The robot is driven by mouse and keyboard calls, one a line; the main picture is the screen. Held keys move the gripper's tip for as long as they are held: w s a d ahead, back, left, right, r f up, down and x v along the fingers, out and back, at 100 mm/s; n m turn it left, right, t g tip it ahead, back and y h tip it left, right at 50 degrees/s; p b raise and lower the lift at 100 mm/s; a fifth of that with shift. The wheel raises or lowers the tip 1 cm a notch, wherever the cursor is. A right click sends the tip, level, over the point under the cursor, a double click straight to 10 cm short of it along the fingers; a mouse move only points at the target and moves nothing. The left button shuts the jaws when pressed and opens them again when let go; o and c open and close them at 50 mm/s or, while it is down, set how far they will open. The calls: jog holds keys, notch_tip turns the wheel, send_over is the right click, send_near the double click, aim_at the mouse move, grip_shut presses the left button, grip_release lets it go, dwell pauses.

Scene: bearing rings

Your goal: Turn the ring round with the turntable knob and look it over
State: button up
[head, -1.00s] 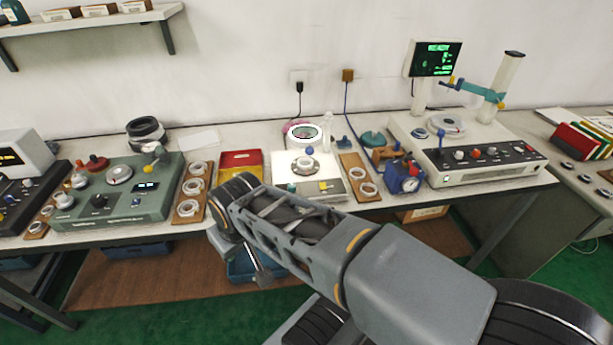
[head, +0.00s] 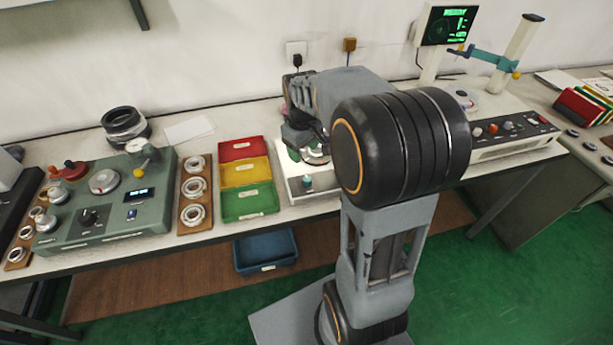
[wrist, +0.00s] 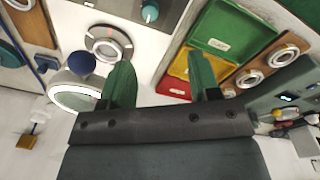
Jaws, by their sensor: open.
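The metal ring (wrist: 124,38) lies on the round turntable at the white inspection box (wrist: 170,22), in the upper left of the wrist view. A dark blue ball knob (wrist: 82,62) stands beside it, to the left of my gripper (wrist: 161,82). My gripper's two green fingers are wide apart with nothing between them. The left finger is near the ring and the knob, apart from both as far as I can tell. In the head view, my arm hides most of the ring and knob; the box's front corner (head: 296,188) shows.
A round white-rimmed magnifier (wrist: 76,98) stands close to the left finger. Green (head: 249,203), yellow and red trays lie beside the box. A wooden board with several rings (head: 194,190) and a green tester (head: 100,215) stand farther left.

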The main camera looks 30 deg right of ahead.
aim_at(307, 179)
jog(key=shift+n, duration=0.3)
jog(key=f, duration=0.5)
jog(key=w+d+f, duration=0.1)
jog(key=f, duration=0.4)
jog(key=w+d+f, duration=0.1)
jog(key=f, duration=0.4)
jog(key=shift+c, duration=0.3)
jog(key=c, duration=0.9)
jog(key=shift+o, duration=0.2)
